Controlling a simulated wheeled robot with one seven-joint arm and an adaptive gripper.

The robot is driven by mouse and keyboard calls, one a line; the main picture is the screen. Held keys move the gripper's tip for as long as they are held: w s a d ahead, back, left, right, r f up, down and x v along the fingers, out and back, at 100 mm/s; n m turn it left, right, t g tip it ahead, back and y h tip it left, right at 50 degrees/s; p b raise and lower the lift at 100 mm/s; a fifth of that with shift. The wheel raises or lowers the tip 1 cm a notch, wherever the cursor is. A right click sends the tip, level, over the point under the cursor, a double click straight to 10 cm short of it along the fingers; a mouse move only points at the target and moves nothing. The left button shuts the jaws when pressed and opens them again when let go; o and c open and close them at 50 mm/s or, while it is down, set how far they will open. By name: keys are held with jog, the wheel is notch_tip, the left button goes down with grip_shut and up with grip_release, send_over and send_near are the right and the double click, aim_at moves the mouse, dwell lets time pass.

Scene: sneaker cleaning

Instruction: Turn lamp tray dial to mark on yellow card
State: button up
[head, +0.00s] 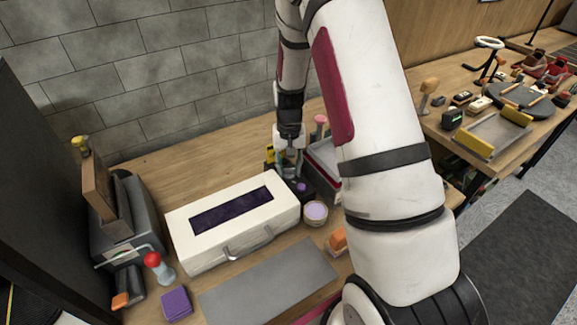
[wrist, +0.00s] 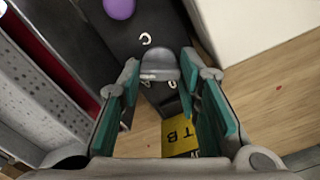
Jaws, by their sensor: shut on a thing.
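My gripper (wrist: 161,72) points down with its teal-lined fingers on either side of a grey dial (wrist: 160,64), shut on it. The dial is on a dark box, where small white marks show near it. A purple knob (wrist: 119,7) is on the same box. A yellow card (wrist: 180,138) with dark letters shows between the fingers, partly hidden; its dial mark cannot be made out. In the head view, my gripper (head: 289,160) is at the dark box (head: 307,194), behind the right end of a white case with a dark window (head: 180,228); the dial is hidden there.
A grey tray with a red inside (head: 322,160) stands close on the right of the dark box. A round jar with a lilac top (head: 316,212) is in front. A grey mat (head: 270,282) and purple pads (head: 176,303) lie nearer. Bare wood shows behind the white case.

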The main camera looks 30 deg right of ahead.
dwell(0.4)
jog(key=o, duration=1.1)
jog(key=shift+o, duration=0.2)
